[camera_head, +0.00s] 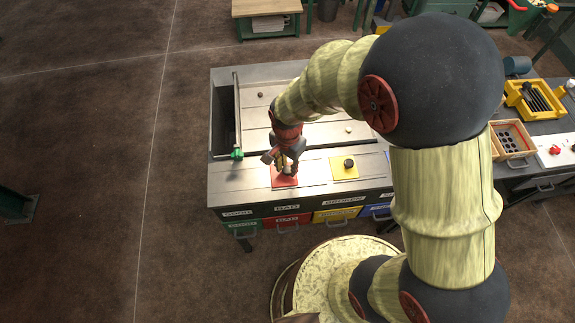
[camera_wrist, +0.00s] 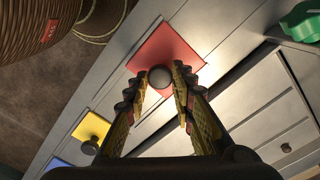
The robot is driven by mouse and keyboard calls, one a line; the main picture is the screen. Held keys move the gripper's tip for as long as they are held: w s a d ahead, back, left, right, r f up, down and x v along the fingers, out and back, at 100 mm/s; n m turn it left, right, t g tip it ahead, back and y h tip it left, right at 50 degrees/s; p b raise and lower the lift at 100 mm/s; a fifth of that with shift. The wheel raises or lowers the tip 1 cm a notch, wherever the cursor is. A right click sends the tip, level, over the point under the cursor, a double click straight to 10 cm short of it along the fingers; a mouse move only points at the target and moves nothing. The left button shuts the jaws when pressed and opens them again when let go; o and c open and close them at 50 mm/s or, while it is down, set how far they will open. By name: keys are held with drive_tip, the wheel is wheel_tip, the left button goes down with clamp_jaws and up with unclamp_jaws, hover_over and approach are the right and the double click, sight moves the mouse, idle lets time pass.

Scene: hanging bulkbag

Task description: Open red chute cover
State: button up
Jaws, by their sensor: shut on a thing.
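The red chute cover (camera_head: 285,178) is a flat square plate on the front strip of the grey bench. It also shows in the wrist view (camera_wrist: 172,42), with a dark round knob (camera_wrist: 160,77) on it. My gripper (camera_head: 284,168) is over the red cover, pointing down. In the wrist view, my gripper's fingers (camera_wrist: 161,85) are on both sides of the knob and shut on it. In the head view the knob is hidden by my gripper. The cover looks flat on the bench; any small lift cannot be told.
A yellow cover (camera_head: 344,167) with a black knob lies to the right of the red one. A green object (camera_head: 237,154) sits to the left. Labelled bins (camera_head: 287,221) are below the bench front. A raised rail (camera_head: 300,148) runs behind the covers.

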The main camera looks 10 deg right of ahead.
clamp_jaws()
drive_tip(key=d+p, duration=0.1)
drive_tip(key=d, duration=0.7)
drive_tip(key=shift+s+d, duration=0.1)
drive_tip(key=shift+d, duration=0.1)
drive_tip(key=o, duration=0.9)
unclamp_jaws()
drive_tip(key=shift+r, duration=0.1)
wheel_tip(320, 180, up, 12)
drive_tip(key=shift+f, duration=0.1)
